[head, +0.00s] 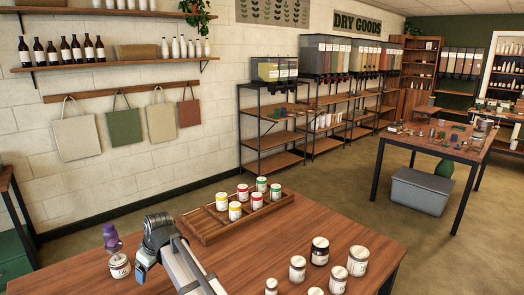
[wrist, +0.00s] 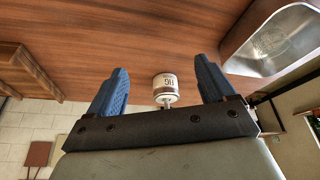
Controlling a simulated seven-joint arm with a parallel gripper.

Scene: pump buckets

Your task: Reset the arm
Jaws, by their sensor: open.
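My gripper (head: 146,258) is low over the left part of the front wooden table (head: 230,265) in the head view. In the wrist view its two blue fingers stand wide apart, so my gripper (wrist: 161,68) is open with nothing clasped. A white labelled jar (head: 119,265) stands just left of the gripper in the head view, with a purple item (head: 111,236) showing above it. In the wrist view a white labelled jar with a small pump-like tip (wrist: 165,86) appears beyond and between the fingers; I cannot tell its distance.
A wooden tray (head: 207,232) holds several red-, yellow- and green-marked jars behind my arm. Several white jars (head: 358,260) stand at the table's right. A metal basin (wrist: 280,42) is at the wrist view's upper right.

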